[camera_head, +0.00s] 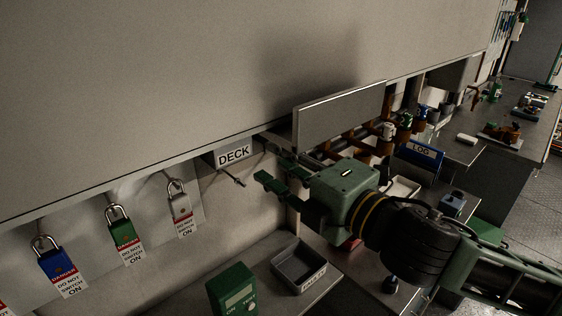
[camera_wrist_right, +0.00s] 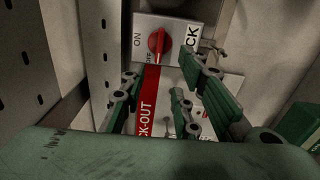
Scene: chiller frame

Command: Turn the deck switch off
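The deck switch is a grey box with a red rotary knob (camera_wrist_right: 157,42) at the top centre of the right wrist view. "ON" is printed left of the knob; other lettering beside the knob is partly hidden. In the head view the white DECK label (camera_head: 234,154) shows under the panel's lower edge, and the knob cannot be made out. My right gripper (camera_head: 268,163) is just right of that label. In the right wrist view its fingers (camera_wrist_right: 163,80) are spread apart and empty, short of the knob. My left gripper is in neither view.
Below are a dark tray (camera_head: 299,268) and a green box (camera_head: 232,291). A red lock-out sign (camera_wrist_right: 147,110) lies beyond my fingers. A metal plate (camera_head: 337,118) hangs above my gripper.

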